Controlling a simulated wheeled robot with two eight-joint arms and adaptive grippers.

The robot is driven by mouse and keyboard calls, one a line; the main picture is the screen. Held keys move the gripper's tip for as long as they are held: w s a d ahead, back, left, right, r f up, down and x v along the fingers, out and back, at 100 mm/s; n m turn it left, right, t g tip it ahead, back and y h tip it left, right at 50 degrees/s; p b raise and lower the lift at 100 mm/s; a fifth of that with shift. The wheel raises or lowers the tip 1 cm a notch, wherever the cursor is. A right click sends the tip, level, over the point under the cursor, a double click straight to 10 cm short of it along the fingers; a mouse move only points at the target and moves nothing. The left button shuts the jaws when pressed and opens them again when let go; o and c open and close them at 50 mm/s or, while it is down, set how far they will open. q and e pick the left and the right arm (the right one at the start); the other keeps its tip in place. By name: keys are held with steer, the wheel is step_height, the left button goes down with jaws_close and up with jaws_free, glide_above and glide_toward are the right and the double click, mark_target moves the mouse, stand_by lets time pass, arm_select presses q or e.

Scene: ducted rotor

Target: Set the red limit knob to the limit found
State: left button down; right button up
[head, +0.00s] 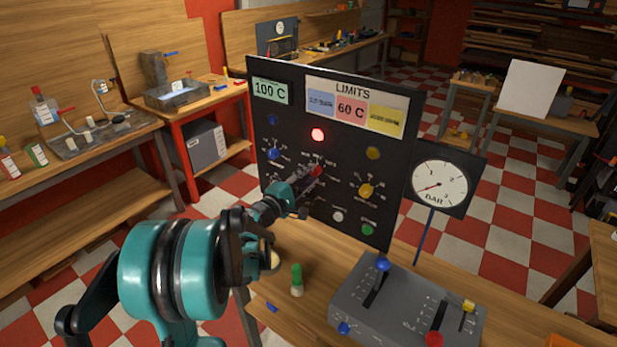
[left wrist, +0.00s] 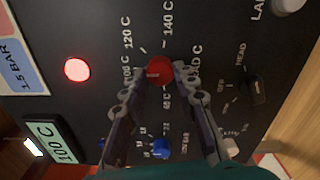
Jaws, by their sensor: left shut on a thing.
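The red limit knob (head: 316,170) is on the dark upright panel (head: 300,232), below a lit red lamp (head: 317,134). My left gripper (head: 308,180) is shut on it. In the left wrist view, the two fingers (left wrist: 162,82) clasp the red knob (left wrist: 159,70) from both sides. Marks such as 120 C and 140 C ring it; others are partly hidden. The knob's pointer cannot be made out. The LIMITS card (head: 350,108) shows 60 C on its red field. A green display (head: 269,91) reads 100 C. My right gripper is out of view.
A blue knob (head: 274,153) and a yellow knob (head: 366,190) flank the red one. A BAR gauge (head: 440,185) hangs at the panel's right. A grey lever box (head: 405,300) and a green-topped item (head: 296,280) stand on the bench in front.

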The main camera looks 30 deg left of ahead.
arm_select(q)
steer(key=c, duration=1.2)
jaws_free()
steer(key=shift+s, duration=0.1)
steer(key=s, duration=0.7)
steer(key=s+a, duration=0.1)
steer(key=s, duration=0.3)
steer(key=shift+s, duration=0.35)
